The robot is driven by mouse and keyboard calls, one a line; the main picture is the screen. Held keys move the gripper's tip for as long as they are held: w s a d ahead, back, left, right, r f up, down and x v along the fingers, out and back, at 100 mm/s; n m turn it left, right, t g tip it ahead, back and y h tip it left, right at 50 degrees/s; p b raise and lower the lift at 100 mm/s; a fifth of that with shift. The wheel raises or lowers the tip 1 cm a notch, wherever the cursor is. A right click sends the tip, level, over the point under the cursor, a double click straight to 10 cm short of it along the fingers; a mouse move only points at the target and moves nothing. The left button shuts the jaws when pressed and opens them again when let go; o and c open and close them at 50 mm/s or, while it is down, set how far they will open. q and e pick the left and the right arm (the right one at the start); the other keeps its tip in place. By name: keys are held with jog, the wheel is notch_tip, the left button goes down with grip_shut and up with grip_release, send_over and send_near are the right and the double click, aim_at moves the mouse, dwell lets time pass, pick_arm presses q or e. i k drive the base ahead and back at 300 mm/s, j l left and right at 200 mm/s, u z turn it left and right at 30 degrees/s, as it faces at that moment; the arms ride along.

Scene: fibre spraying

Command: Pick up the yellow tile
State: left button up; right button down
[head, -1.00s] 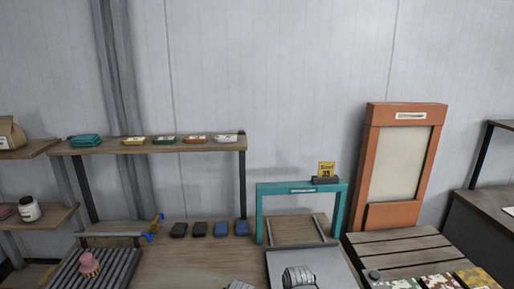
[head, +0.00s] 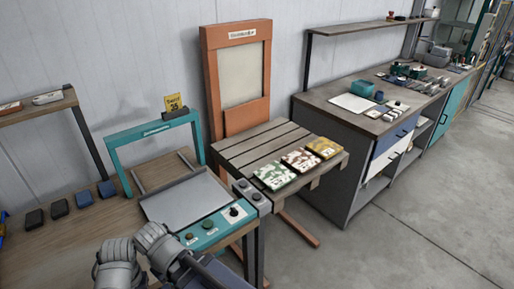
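The yellow tile (head: 325,147) has a camouflage-like pattern and lies flat at the right end of a slatted wooden table (head: 250,147). A red-brown and white tile (head: 300,159) lies to its left, and a green and white tile (head: 274,176) lies further left. Grey parts of my two arms show at the bottom left, over the front of the workbench and well away from the tiles. I take the left one for my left gripper (head: 117,266) and the other for my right gripper (head: 161,247). Their fingers cannot be made out, and nothing held is visible.
A teal frame (head: 153,131) and a grey plate (head: 186,199) are on the workbench beside a control panel (head: 214,228) with knobs. An orange framed board (head: 238,75) stands behind the slatted table. A cabinet (head: 335,150) stands close on the right. Open floor (head: 430,220) lies at front right.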

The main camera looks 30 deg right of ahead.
aim_at(326, 149)
jog(key=z, duration=1.6)
